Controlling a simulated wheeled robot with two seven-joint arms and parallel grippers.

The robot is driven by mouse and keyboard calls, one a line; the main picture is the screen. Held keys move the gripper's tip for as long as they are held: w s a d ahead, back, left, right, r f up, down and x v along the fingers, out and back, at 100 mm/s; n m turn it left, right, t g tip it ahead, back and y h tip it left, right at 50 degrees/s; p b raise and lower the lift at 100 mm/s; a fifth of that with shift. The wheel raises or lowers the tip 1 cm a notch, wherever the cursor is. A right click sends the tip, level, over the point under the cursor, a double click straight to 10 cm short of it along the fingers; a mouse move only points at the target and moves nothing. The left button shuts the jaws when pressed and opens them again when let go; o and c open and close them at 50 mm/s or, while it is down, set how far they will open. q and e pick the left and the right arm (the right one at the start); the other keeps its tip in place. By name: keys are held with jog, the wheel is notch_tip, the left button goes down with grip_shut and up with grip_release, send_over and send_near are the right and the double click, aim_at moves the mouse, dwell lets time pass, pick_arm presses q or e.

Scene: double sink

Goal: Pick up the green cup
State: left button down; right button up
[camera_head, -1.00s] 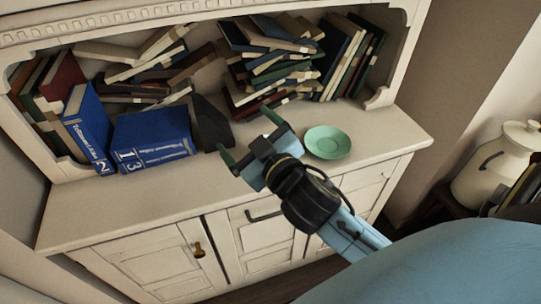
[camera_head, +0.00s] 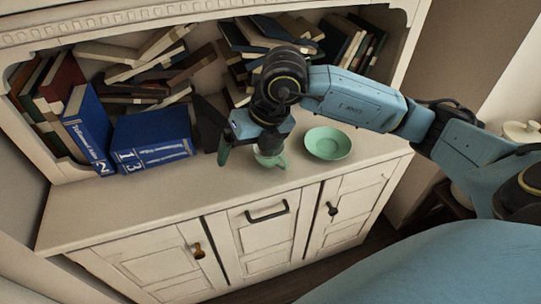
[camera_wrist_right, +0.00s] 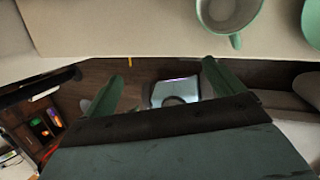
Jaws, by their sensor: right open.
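The green cup (camera_head: 272,161) stands on the cabinet top, left of the green saucer (camera_head: 330,143), and is mostly hidden behind my right gripper (camera_head: 246,155). In the right wrist view the cup (camera_wrist_right: 229,14) is at the top edge, cut off, with its open mouth and handle visible. The saucer (camera_wrist_right: 313,24) is partly visible at the right edge there. My right gripper (camera_wrist_right: 162,72) is open and empty; the cup lies beyond its fingertips, nearer the right finger, not between them. My left gripper is out of view.
Piled books (camera_head: 140,68) fill the shelf behind. The cabinet top (camera_head: 130,200) is clear at the front left. A white jug (camera_head: 522,131) is at the far right.

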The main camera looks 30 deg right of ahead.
jog(key=w+d+m+h, duration=0.1)
jog(key=d+h, duration=0.2)
jog(key=d, duration=0.4)
jog(key=b, duration=0.1)
send_over(270, 162)
jog(key=shift+m, duration=0.3)
notch_tip(270, 162, down, 6)
jog(key=shift+d+r, duration=0.1)
jog(key=shift+w+d+f, duration=0.1)
jog(key=shift+w+f, duration=0.1)
jog(key=shift+f, duration=0.25)
jog(key=x, duration=0.3)
jog(key=b+x, duration=0.1)
jog(key=shift+w+d+f, duration=0.3)
jog(key=shift+w+d, duration=0.1)
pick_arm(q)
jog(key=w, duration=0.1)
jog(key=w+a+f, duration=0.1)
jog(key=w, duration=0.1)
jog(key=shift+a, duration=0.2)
pick_arm(e)
jog(key=shift+c, duration=0.4)
jog(key=c, duration=1)
